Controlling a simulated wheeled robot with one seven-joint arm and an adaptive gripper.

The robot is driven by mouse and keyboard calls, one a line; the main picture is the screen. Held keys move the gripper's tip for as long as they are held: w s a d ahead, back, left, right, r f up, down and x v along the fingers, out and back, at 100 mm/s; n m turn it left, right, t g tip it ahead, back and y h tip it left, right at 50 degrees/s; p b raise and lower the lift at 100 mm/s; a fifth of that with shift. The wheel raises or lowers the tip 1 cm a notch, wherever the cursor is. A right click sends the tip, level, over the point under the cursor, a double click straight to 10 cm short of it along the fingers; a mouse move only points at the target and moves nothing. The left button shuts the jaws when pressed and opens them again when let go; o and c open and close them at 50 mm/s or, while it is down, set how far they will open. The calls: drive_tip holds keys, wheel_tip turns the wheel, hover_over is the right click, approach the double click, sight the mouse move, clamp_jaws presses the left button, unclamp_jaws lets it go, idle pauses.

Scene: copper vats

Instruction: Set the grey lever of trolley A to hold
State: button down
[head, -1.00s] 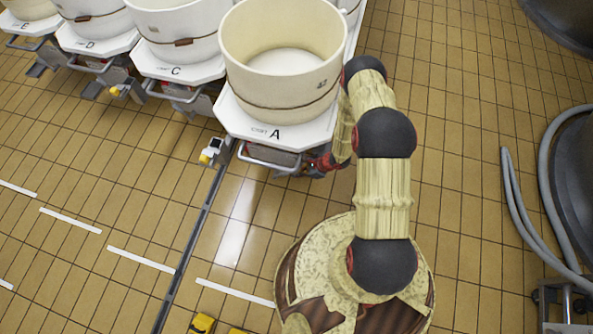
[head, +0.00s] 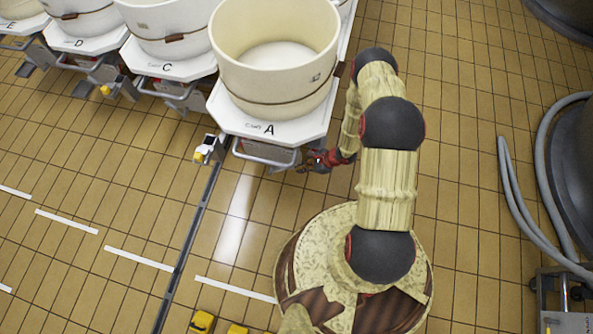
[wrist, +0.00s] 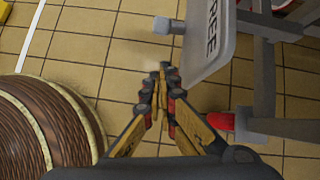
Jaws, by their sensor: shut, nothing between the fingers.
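Trolley A (head: 269,129) is a white platform carrying a cream tub, ahead of me in the head view. My gripper (head: 309,161) is low at its front right corner, partly hidden by my arm. In the wrist view my gripper (wrist: 161,72) is shut with nothing between its fingertips. Right of the fingers is a grey plate (wrist: 208,45) with partly visible lettering ending in "REE". A short grey stub with a pale end (wrist: 168,26), perhaps the grey lever, sticks out left from behind the plate. The fingertips are apart from it in the picture. No "hold" marking is visible.
A red-tipped part (wrist: 222,121) is on the trolley's grey frame, right of my fingers. Trolleys C (head: 167,68) and D (head: 80,43) stand to the left. A floor rail (head: 190,235) runs left of trolley A. Tiled floor is open right of my arm, before grey hoses (head: 515,195).

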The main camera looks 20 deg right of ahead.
drive_tip(key=p+v, duration=0.3)
drive_tip(key=v, duration=0.6)
drive_tip(key=shift+w+a+r, duration=0.3)
drive_tip(key=shift+r, duration=0.1)
